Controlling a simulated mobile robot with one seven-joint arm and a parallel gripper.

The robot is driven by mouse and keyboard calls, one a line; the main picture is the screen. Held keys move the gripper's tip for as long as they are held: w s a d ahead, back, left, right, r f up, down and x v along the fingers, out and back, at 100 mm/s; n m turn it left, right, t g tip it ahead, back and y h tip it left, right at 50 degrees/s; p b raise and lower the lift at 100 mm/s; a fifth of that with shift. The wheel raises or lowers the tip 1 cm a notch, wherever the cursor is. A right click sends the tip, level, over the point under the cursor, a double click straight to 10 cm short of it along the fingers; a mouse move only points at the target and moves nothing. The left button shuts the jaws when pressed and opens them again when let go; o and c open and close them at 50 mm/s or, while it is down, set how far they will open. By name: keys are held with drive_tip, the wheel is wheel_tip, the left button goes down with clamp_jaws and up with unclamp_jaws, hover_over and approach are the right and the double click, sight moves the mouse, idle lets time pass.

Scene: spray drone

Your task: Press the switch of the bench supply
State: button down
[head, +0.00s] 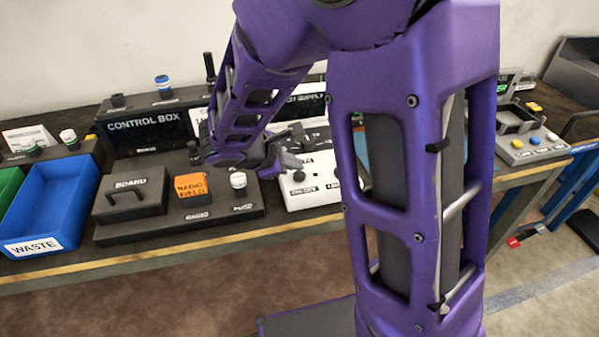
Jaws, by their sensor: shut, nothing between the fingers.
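The bench supply (310,98) stands at the back of the bench, a dark box with a label of which "H SUPPLY" can be read. My arm covers much of it, and I cannot make out its switch. My gripper (287,162) is small in view, shut and empty. In the picture it is in front of and below the bench supply's label, over the back left part of a white panel (318,195) with a black knob (299,175). I cannot tell whether it touches anything.
The control box (150,125) stands left of the bench supply. In front are a tray (125,232) with a board block (128,190), an orange block (192,189) and a white-capped jar (238,181). A blue waste bin (58,195) is at left, a grey button panel (535,152) at right.

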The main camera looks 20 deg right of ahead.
sight(295, 176)
drive_tip(key=shift+r, duration=0.1)
wheel_tip(295, 176, up, 6)
drive_tip(key=p, duration=0.4)
idle(0.5)
